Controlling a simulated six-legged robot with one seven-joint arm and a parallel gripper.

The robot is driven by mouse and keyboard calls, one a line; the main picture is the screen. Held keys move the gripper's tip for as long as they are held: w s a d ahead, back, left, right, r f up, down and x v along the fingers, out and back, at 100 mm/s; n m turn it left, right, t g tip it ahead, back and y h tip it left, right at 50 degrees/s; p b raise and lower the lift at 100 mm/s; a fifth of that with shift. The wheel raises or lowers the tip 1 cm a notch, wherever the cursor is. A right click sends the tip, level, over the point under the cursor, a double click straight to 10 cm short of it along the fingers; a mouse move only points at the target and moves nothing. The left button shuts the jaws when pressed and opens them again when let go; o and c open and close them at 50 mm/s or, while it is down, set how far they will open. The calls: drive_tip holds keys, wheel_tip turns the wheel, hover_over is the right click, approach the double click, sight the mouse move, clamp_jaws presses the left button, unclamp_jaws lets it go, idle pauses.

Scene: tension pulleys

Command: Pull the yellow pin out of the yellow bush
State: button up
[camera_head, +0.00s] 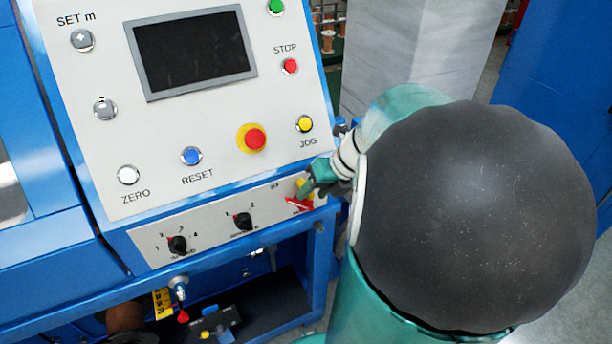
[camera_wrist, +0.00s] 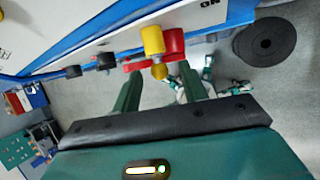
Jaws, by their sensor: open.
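A yellow cylindrical part (camera_wrist: 152,40), which looks like the bush, stands out from the white panel in the wrist view. A red winged part (camera_wrist: 172,46) sits across it, and a small yellow end (camera_wrist: 159,71), perhaps the pin, shows below. My gripper (camera_wrist: 160,74) is open, with its green fingers on either side of the yellow end. I cannot tell whether they touch it. In the head view, my gripper (camera_head: 309,186) is at the panel's lower right corner, partly covering the yellow part (camera_head: 304,188) and red part (camera_head: 299,204).
The blue control cabinet (camera_head: 70,255) has a sloped panel with a dark screen (camera_head: 194,52), buttons and black knobs (camera_head: 177,244). A red emergency button (camera_head: 254,139) is nearby. A blue lower shelf frame (camera_head: 318,270) lies under the panel. Grey floor shows beyond.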

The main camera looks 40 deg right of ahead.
clamp_jaws()
drive_tip(key=shift+s, duration=0.15)
drive_tip(key=shift+s+a, duration=0.1)
drive_tip(key=shift+s, duration=0.1)
drive_tip(key=shift+s+a, duration=0.2)
drive_tip(key=shift+s, duration=0.5)
drive_tip(key=shift+s+a, duration=0.2)
drive_tip(key=shift+s, duration=0.5)
idle(0.8)
drive_tip(key=shift+s+a, duration=0.15)
drive_tip(key=shift+s, duration=0.2)
drive_tip(key=shift+s+a, duration=0.3)
drive_tip(key=shift+s, duration=0.65)
drive_tip(key=shift+s+a, duration=0.25)
drive_tip(key=shift+s, duration=0.7)
